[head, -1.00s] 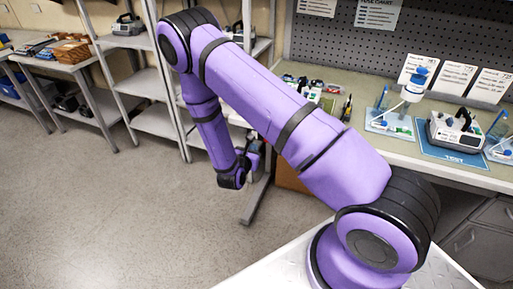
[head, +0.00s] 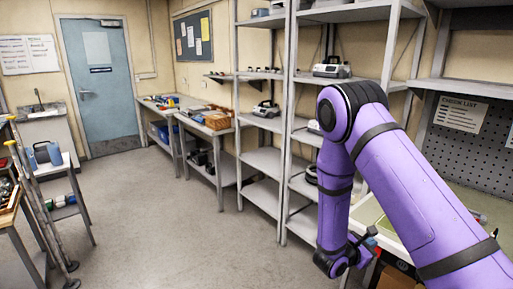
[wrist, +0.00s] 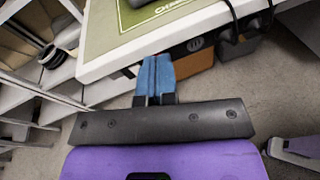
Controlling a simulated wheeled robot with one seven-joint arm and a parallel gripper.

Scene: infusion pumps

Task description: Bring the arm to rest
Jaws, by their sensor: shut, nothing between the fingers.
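My purple arm enters the head view at the lower right, rises to a bent elbow and hangs its forearm down beside the workbench. My gripper (wrist: 154,76) shows in the wrist view as two blue fingers pressed together, with nothing between them. In the head view its end (head: 369,240) is small and partly dark at the bench's left end. The fingers point toward the bench edge (wrist: 130,55), and I cannot tell the gap to it. No object is held.
Tall grey shelves (head: 262,160) stand behind the arm, with pump-like devices (head: 331,67) on them. Side tables (head: 208,130) run along the wall toward a blue door (head: 97,85). A trolley with crutches (head: 40,205) is at the left. The middle floor (head: 170,225) is clear.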

